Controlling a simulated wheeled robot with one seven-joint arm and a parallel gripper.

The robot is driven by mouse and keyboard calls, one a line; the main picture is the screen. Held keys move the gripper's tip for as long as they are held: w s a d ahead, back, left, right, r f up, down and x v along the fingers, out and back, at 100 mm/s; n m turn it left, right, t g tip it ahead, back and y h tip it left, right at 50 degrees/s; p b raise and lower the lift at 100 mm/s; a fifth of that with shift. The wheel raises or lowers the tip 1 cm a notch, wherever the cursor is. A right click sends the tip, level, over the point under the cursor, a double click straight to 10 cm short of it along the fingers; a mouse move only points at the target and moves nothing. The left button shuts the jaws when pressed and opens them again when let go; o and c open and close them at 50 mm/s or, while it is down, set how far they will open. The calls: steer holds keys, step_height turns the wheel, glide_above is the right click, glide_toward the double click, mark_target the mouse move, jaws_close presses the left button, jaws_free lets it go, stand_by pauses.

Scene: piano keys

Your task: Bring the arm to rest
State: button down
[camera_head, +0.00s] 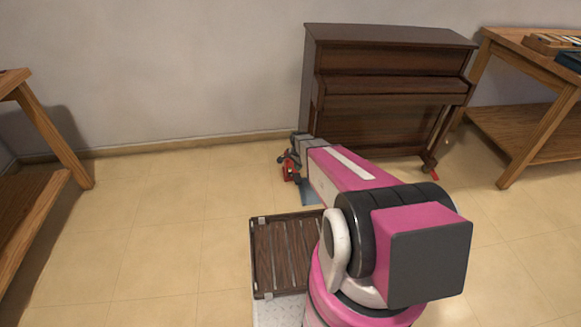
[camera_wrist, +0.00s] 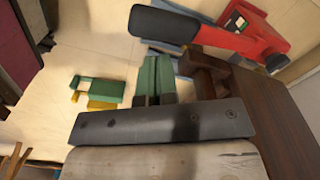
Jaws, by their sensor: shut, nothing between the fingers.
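My arm reaches from the lower right toward the piano in the head view. My gripper (camera_head: 289,157) is at its far end, small and partly hidden, above the floor left of the piano. In the wrist view my gripper (camera_wrist: 156,80) shows as two narrow green fingers close together above a dark bar. It is shut with nothing seen between the fingers. A red tool with a black handle (camera_wrist: 240,38) lies beyond it at the upper right of that view. Whether the gripper touches anything cannot be told.
A brown upright piano (camera_head: 390,62) stands against the wall. A dark slatted platform (camera_head: 282,252) lies beside my arm. Wooden tables stand at left (camera_head: 40,120) and right (camera_head: 545,125). Green and yellow pieces (camera_wrist: 97,90) lie left in the wrist view. Floor at left (camera_head: 165,215) is clear.

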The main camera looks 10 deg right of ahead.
steer(key=s+r+n, duration=1.2)
steer(key=s+r, duration=0.9)
steer(key=r, duration=0.4)
steer(key=shift+s, duration=0.15)
steer(key=shift+d, duration=0.1)
